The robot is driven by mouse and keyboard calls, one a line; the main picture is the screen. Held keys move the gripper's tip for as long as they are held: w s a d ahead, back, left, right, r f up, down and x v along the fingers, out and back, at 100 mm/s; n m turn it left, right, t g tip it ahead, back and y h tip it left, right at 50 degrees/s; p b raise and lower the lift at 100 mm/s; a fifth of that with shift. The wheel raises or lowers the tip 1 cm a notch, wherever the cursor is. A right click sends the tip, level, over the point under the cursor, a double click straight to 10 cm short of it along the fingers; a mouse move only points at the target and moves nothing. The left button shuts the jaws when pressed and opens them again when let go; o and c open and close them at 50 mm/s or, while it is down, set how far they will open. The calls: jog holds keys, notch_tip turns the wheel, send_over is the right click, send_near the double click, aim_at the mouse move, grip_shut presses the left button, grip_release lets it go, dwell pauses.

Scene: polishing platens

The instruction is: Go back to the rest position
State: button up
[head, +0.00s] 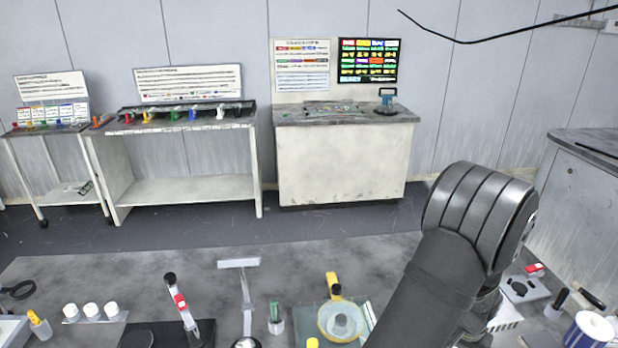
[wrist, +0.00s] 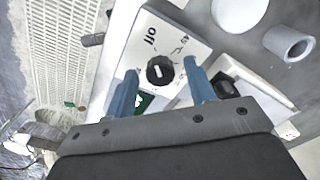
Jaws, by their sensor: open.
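My gripper (wrist: 160,74) shows in the wrist view with its two blue-grey fingers apart and nothing between them. Past the fingertips is a white control box (wrist: 180,35) with a black dial (wrist: 160,70) marked "OFF". The dial appears between the fingers in the picture; I cannot tell how far away it is. In the head view my dark arm reaches up from the bottom and bends over at the right, and it hides the gripper. A white box with a black knob (head: 518,287) and a red part (head: 535,268) stands just right of the arm.
The bench's back strip is mostly clear. Side tables and a cabinet (head: 345,165) stand beyond.

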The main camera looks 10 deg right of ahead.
jog(key=m, duration=0.5)
jog(key=shift+m, duration=0.3)
dwell(0.5)
jog(key=n, duration=0.4)
jog(key=shift+n, duration=2.6)
